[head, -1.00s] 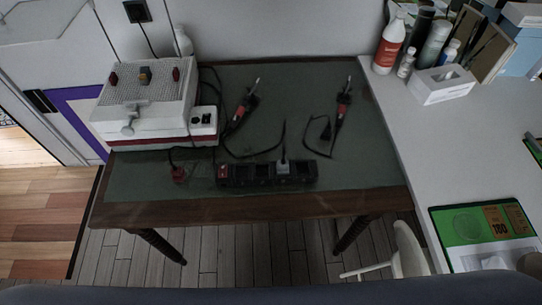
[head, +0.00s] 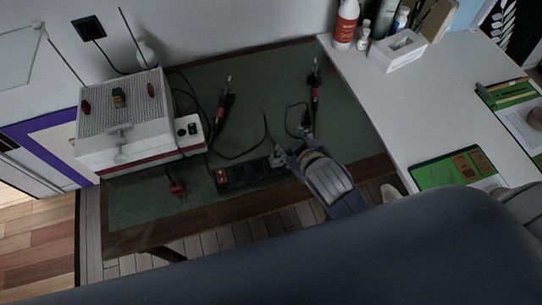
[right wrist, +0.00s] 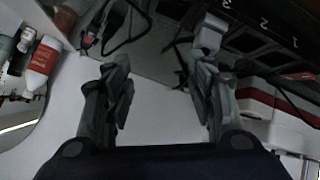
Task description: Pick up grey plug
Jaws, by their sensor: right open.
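The grey plug (head: 278,160) sits at the right end of the black power strip (head: 243,176), partly hidden by my right gripper in the head view. In the right wrist view the plug (right wrist: 209,33) is a pale block at the strip's edge, just beyond the right-hand finger. My right gripper (head: 288,152) is over the front of the green table top, its tips close to the plug. In the right wrist view its fingers (right wrist: 163,82) are apart with nothing between them. I cannot tell whether one finger touches the plug. My left gripper is not in view.
A white machine (head: 124,115) stands on the left of the table. A red plug (head: 177,187) lies left of the strip. Two soldering irons (head: 221,108) (head: 315,92) with loose cables lie behind it. A white desk (head: 440,110) with bottles and a box is at the right.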

